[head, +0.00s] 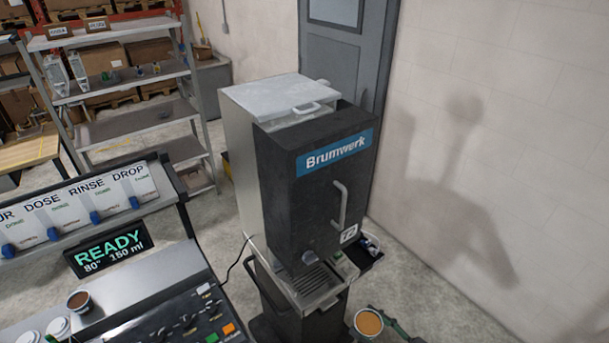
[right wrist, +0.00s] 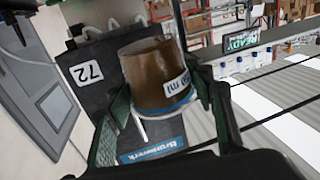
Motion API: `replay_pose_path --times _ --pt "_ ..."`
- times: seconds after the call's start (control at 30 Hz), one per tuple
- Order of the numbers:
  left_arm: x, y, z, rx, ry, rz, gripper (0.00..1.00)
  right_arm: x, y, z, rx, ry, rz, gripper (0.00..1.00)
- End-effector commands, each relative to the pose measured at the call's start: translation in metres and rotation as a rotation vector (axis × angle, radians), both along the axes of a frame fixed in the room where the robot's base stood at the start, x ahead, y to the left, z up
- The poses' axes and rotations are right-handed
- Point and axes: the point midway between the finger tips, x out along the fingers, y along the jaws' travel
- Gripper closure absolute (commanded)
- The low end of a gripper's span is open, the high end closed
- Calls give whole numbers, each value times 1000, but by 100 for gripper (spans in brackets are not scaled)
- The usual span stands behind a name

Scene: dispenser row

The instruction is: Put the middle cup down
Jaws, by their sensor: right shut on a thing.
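The cup (head: 368,322) holds a light brown liquid and shows at the bottom edge of the head view, right of the machine's front. My right gripper (head: 384,326) is at its side, partly cut off by the frame. In the right wrist view, the cup (right wrist: 152,75) is clear-walled with a white label reading "ml" and a blue band at one end. It sits between the two green-padded fingers of my right gripper (right wrist: 163,98), which is shut on it. No support shows under the cup. My left gripper is not in view.
A tall Brumwerk machine (head: 318,190) stands in the middle, with a drip grate (head: 312,280) low at its front. At left, a counter (head: 135,287) carries a dark-filled cup (head: 78,301), white-topped cups (head: 57,327) and a READY display (head: 108,250). Floor at right is clear.

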Motion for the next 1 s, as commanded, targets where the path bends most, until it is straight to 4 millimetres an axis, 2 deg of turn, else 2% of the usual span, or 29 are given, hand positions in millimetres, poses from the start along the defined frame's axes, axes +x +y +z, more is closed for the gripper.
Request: replay_pose_path --times 0.1,0.27,0.53,0.7,1.0 --pt "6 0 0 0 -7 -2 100 -2 -4 1 5 2 -86 84" --pt "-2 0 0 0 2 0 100 -2 -12 0 7 2 -241 84" --pt "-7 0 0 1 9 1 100 -2 -34 -1 14 5 -603 84" --pt "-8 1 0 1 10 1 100 -2 -41 -1 10 3 -723 84" --pt "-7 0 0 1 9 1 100 -3 -47 -2 9 2 -835 84"
